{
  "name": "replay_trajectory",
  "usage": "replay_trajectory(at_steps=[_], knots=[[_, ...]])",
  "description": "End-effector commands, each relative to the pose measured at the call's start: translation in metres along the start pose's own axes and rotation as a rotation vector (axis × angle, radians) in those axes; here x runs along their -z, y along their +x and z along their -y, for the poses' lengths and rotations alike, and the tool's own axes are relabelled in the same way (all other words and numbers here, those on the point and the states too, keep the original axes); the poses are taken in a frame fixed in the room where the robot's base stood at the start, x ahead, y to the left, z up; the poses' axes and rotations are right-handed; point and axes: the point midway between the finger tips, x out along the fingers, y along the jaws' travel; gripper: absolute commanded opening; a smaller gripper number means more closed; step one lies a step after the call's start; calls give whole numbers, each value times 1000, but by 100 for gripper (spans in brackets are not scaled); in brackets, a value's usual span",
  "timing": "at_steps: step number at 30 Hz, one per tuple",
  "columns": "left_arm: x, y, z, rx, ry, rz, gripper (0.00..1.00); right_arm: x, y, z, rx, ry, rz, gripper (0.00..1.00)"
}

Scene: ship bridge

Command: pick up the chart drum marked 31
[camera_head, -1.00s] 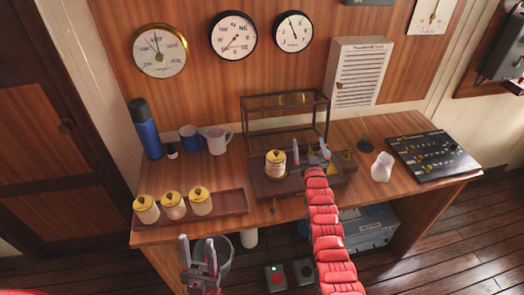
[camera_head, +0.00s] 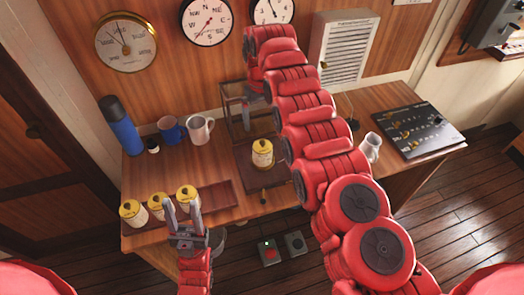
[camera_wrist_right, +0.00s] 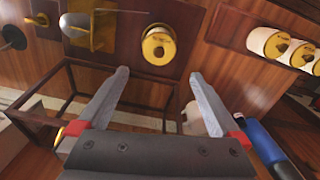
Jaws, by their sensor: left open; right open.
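A cream drum with a yellow top (camera_head: 262,153) stands upright on the dark base of the open glass case; it also shows in the right wrist view (camera_wrist_right: 158,46). Three similar drums (camera_head: 133,212), (camera_head: 161,206), (camera_head: 186,197) stand in a row on the wooden tray (camera_head: 222,192). I cannot read a 31 on any. My right gripper (camera_head: 246,98) is open and empty, above and behind the single drum; its fingers also show in the right wrist view (camera_wrist_right: 158,74). My left gripper (camera_head: 183,207) is open with fingers pointing up, in front of the tray.
A blue flask (camera_head: 120,125), a blue mug (camera_head: 172,130) and a white mug (camera_head: 200,130) stand at the back left. The glass case frame (camera_head: 228,118) rises close to my right gripper.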

Motion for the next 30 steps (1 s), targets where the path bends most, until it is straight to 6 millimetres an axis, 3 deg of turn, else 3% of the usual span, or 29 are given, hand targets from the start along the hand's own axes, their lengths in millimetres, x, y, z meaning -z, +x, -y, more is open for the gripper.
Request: replay_trajectory(at_steps=[3, 12, 22, 30], knots=[[-3, -18, -1, 0, 0, 0, 50, 0, 25, 0, 0, 1, -1, 100], [-8, -49, -2, 0, 0, 0, 50, 1, 48, 0, -1, 1, -5, 100], [-17, -99, -5, 0, 0, 0, 50, 2, 101, -1, -1, 1, -6, 100], [-16, -97, -5, 0, 0, 0, 50, 2, 116, -2, -2, 1, -7, 100]])
